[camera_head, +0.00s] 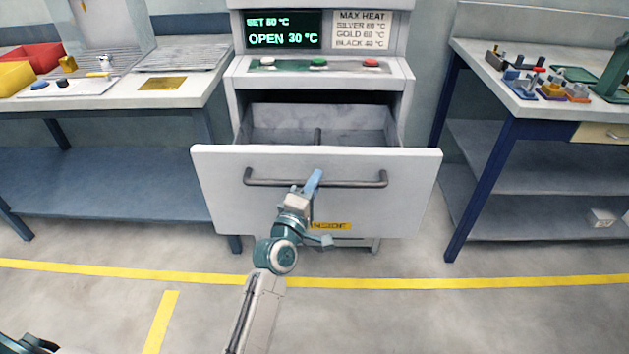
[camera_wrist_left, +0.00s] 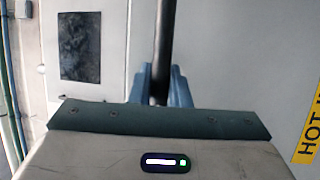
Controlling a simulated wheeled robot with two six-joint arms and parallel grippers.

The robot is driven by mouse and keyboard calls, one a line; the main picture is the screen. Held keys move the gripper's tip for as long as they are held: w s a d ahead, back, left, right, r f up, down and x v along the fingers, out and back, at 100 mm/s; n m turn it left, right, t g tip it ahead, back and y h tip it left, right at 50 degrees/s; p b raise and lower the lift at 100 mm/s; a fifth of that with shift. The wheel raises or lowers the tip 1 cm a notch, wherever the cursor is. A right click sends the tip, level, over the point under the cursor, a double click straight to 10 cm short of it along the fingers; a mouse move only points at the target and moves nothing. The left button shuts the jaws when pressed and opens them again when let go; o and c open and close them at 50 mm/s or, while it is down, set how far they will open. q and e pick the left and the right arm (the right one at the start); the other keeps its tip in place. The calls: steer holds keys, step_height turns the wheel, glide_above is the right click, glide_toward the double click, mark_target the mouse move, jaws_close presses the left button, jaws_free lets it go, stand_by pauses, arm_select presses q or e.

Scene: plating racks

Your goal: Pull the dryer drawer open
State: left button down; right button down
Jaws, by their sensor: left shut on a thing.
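The dryer drawer (camera_head: 225,195) is a pale front panel that stands out from the dryer (camera_head: 235,90), and its inner walls show behind it. A dark bar handle (camera_head: 350,184) runs across the front. My left gripper (camera_head: 314,180) is shut on the handle near its middle. In the left wrist view the handle (camera_wrist_left: 164,45) passes between the blue fingers of the left gripper (camera_wrist_left: 162,85). The display (camera_head: 282,30) reads open and 30 °C. My right gripper is not in view.
A bench (camera_head: 190,95) with yellow and red bins stands at the left. Another bench (camera_head: 515,105) with small parts stands at the right. The floor (camera_head: 400,315) in front of the drawer is clear, with yellow lines.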

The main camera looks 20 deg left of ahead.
arm_select(q)
steer(key=shift+s, duration=0.1)
steer(key=c, duration=1.4)
jaws_free()
steer(key=shift+o, duration=0.2)
